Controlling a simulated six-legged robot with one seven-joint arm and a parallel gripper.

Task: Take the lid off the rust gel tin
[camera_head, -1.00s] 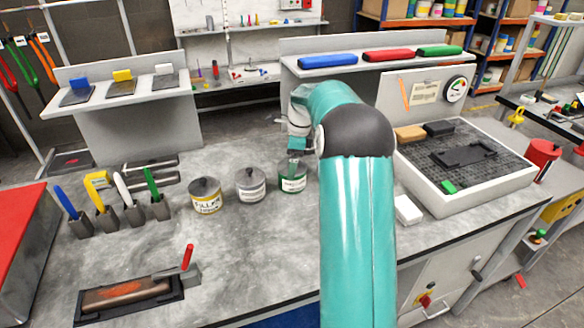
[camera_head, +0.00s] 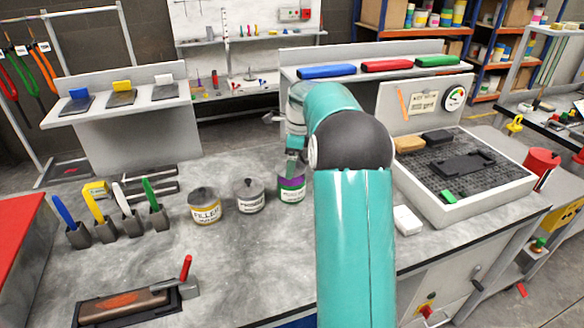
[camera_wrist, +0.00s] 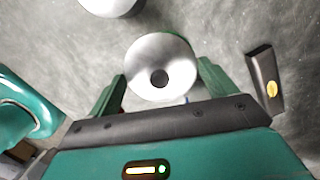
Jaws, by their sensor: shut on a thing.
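The rust gel tin appears to be the rightmost of three tins (camera_head: 292,195), with a green and white label; its name cannot be read. A purple surface shows at its top. My gripper (camera_head: 294,166) is just above this tin, partly hidden by my arm. In the wrist view, a round grey lid (camera_wrist: 160,55) with a dark knob sits between the two green fingers of my gripper (camera_wrist: 160,74). The gripper is shut on the lid. The lid appears raised clear of the tin, but the gap is hard to see.
A primer tin (camera_head: 249,200) and a yellow-labelled filler tin (camera_head: 206,211) stand close to the left. The front middle bench (camera_head: 250,255) is clear.

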